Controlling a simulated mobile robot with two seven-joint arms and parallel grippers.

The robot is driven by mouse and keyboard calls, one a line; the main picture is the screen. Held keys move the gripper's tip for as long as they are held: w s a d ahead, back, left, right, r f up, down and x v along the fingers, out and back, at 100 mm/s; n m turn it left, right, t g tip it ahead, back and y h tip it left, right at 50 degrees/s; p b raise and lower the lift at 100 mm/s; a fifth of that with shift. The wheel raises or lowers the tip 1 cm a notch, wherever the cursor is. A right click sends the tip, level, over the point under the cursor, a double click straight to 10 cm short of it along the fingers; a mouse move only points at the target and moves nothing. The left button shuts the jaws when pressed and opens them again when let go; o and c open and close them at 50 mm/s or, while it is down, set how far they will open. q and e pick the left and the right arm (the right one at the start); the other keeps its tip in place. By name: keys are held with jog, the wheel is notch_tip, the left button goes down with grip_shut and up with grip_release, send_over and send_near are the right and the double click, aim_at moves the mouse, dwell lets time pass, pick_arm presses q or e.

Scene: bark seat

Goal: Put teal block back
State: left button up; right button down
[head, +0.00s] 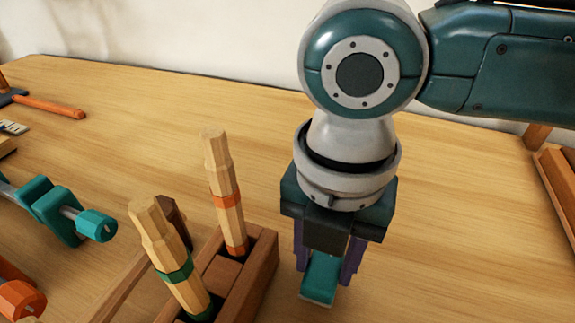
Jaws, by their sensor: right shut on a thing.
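The teal block (321,277) is between the purple fingers of my right gripper (328,268), which is shut on it. The gripper points down, and the block's pale lower edge shows at the bottom. The block is to the right of a wooden holder (262,268). I cannot tell whether the block touches the table. My left gripper does not show.
Wooden-handled tools with an orange band (226,200) and a green band (176,274) stand in the holder. Teal clamps (58,210) and an orange-handled tool (50,106) lie left. A wooden rack (560,185) stands at the right edge. The table (440,230) is clear right of my gripper.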

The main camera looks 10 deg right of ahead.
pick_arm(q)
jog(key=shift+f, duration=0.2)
pick_arm(e)
jog(key=shift+f, duration=0.8)
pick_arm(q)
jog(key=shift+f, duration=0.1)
pick_arm(e)
jog(key=shift+f, duration=0.2)
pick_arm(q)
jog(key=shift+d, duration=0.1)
pick_arm(e)
jog(key=shift+c, duration=2.1)
grip_release()
jog(key=shift+r, duration=0.1)
